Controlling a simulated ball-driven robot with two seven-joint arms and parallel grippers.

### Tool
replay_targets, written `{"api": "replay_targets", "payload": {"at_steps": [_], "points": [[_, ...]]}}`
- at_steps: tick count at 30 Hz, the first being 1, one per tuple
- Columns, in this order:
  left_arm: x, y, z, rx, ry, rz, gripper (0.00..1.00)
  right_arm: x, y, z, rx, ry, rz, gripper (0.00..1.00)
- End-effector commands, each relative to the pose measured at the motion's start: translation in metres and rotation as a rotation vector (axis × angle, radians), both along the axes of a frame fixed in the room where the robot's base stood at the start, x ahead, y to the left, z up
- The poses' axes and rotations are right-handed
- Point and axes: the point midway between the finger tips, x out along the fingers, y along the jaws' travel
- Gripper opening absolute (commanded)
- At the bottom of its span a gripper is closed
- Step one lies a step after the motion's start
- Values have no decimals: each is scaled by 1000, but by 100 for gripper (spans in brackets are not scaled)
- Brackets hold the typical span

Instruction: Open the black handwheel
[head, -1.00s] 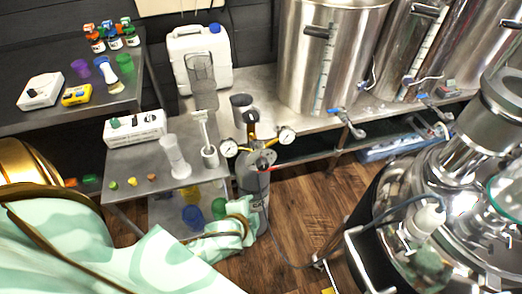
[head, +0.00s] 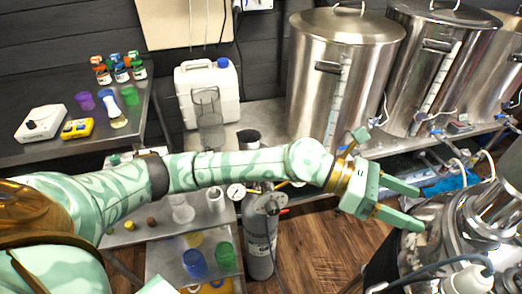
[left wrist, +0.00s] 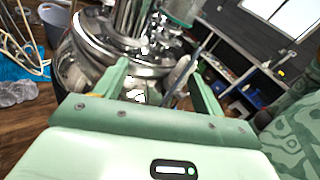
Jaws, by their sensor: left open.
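I cannot clearly make out the black handwheel now. The top of the grey gas cylinder (head: 262,235), where a dark knob showed earlier, is hidden behind my left forearm in the head view. A pressure gauge (head: 236,192) shows just below the forearm. My left gripper (head: 420,207) is open and empty, at the right of the head view, beside and above the shiny steel vessel (head: 440,235). In the left wrist view the open fingers (left wrist: 157,72) point at that vessel (left wrist: 85,65), with nothing between them. My right gripper is not in view.
Tall steel kettles (head: 335,70) stand on the back bench. The small steel table (head: 160,240) holds a clear cylinder. Wooden floor (head: 310,245) lies between cylinder and vessel.

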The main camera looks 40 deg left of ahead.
Motion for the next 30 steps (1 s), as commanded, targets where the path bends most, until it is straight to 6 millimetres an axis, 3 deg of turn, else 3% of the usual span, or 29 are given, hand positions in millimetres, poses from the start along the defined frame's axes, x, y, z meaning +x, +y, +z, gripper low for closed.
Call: {"api": "replay_targets", "payload": {"at_steps": [2, 5, 6, 9, 12, 13, 16, 20, 30], "points": [[18, 33, -27, 310, -146, -120, 69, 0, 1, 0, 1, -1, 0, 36], [51, 113, -49, 727, -241, -234, 69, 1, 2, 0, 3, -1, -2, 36], [64, 152, -50, 882, -242, -261, 69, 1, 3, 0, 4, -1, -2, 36], [85, 244, -31, 1184, -185, -278, 69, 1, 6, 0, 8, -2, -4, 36], [91, 310, -5, 1363, -93, -259, 69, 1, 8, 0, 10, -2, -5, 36], [91, 323, 2, 1397, -68, -250, 69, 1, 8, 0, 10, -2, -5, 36], [88, 352, 16, 1463, -7, -232, 69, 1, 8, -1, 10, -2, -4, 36], [87, 361, 9, 1484, 18, -227, 69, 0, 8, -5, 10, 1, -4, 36], [87, 360, -76, 1480, 19, -233, 69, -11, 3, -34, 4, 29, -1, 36]]}}
